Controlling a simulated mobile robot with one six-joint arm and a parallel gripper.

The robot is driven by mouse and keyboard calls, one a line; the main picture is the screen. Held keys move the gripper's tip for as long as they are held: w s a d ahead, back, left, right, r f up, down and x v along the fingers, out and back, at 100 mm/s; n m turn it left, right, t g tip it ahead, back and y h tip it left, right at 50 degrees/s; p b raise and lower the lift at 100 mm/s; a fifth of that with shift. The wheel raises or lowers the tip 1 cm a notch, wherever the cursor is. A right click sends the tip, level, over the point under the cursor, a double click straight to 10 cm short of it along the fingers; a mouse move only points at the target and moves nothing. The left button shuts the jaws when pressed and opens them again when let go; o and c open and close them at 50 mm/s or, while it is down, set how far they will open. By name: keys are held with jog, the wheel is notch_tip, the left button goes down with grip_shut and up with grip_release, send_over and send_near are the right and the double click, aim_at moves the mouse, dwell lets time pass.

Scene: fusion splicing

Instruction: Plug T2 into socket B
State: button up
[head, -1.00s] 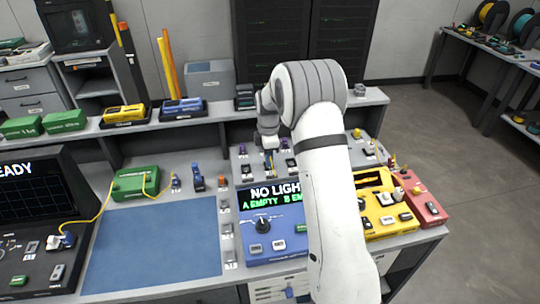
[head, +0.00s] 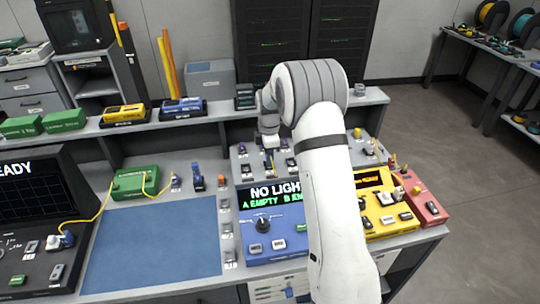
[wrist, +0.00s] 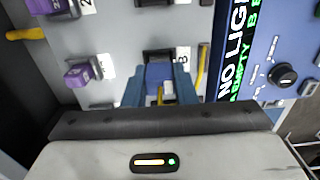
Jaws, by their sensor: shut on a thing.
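In the wrist view my gripper (wrist: 160,92) has its two blue fingers closed on a blue plug (wrist: 159,73) with a pale, yellowish part between the fingers. I take this to be T2, but no label shows on it. The plug's front end is at a black socket (wrist: 158,54) marked B on the grey panel (wrist: 119,42); I cannot tell whether it is inside. In the head view my gripper (head: 268,160) is small, points down over the panel, and is partly hidden by my arm. The blue meter (head: 270,222) displays NO LIGHT, A EMPTY, and a partly hidden B entry.
Purple plugs (wrist: 78,75) stand left of the gripper in the wrist view, and a yellow piece lies close to its right finger. A yellow device (head: 382,208) and a red one (head: 425,198) sit right of the meter. The blue mat (head: 150,245) is clear.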

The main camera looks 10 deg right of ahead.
jog(key=shift+f+b, duration=0.4)
jog(key=shift+f, duration=0.15)
jog(key=o, duration=1)
jog(key=shift+o, duration=0.2)
jog(key=shift+r, duration=0.1)
